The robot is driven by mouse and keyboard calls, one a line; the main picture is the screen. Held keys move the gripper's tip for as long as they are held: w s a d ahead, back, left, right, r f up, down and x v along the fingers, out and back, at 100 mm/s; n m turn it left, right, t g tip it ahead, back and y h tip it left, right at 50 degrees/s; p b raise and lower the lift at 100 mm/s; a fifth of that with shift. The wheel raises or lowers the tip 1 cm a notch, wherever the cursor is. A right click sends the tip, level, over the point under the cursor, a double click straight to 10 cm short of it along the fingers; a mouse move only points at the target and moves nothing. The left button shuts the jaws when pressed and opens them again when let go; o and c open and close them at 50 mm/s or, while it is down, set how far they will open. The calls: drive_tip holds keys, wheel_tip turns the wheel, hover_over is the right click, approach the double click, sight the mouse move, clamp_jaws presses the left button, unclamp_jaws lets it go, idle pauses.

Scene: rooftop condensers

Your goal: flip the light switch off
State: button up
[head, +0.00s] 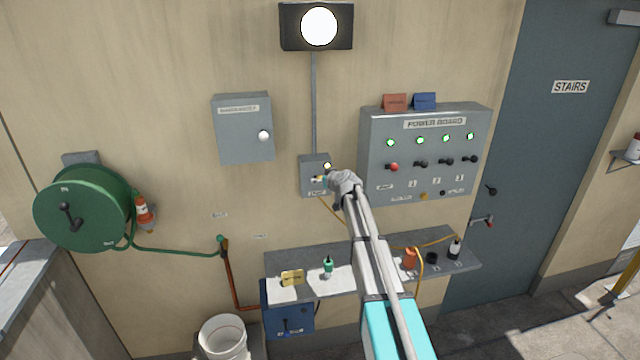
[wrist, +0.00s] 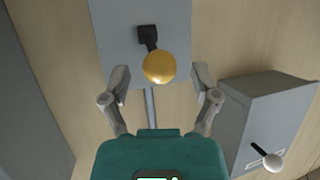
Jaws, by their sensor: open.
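The light switch is a small grey box (head: 309,188) on the wall, joined by a conduit to a lamp (head: 319,27) above that glows white. In the wrist view the switch box (wrist: 112,30) has a short black lever ending in a yellow ball (wrist: 159,67). My gripper (head: 322,180) is right at the front of the box in the head view and covers part of it. In the wrist view my gripper (wrist: 161,76) is open, with the yellow ball between its two fingers and a gap on each side.
A power board (head: 375,126) with lit green lamps and several knobs is right of the switch. A grey cabinet (head: 240,115) with a white knob is to the left. A shelf (head: 340,281) with small items runs below. A hose reel (head: 80,210) is far left.

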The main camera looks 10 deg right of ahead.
drive_tip(key=shift+x, duration=0.85)
drive_tip(key=shift+c, duration=0.3)
clamp_jaws()
